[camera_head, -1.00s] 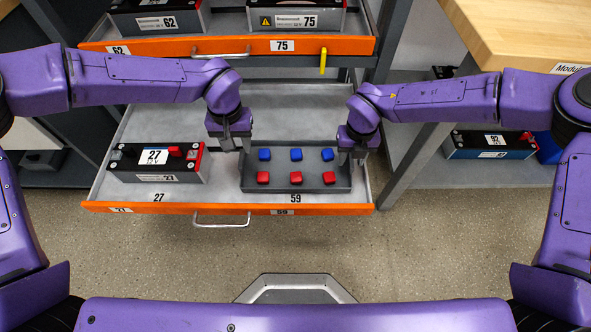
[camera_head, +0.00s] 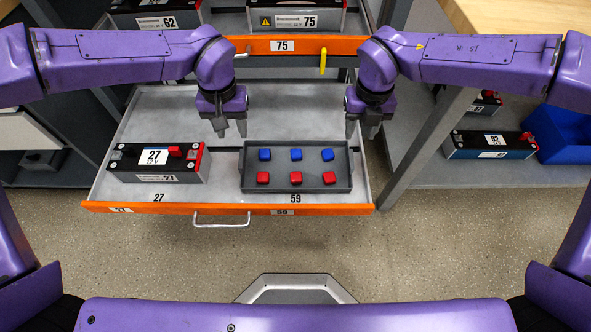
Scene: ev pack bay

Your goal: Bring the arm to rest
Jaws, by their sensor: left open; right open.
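My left gripper (camera_head: 231,131) is open and empty above the lower drawer, behind and left of the grey tray. My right gripper (camera_head: 361,131) is open and empty, behind the tray's right end near the drawer's right side. Both grippers point down and appear apart from the tray. The grey tray (camera_head: 296,189) sits in the lower drawer (camera_head: 222,208) on the right. It holds several blue caps (camera_head: 296,155) in the back row and several red caps (camera_head: 296,178) in the front row.
A battery marked 27 (camera_head: 155,162) stands at the left of the same drawer. The upper drawer (camera_head: 282,46) holds batteries marked 62 (camera_head: 155,19) and 75 (camera_head: 296,17). A grey post (camera_head: 425,150) and a shelf with battery 92 (camera_head: 490,144) are at the right.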

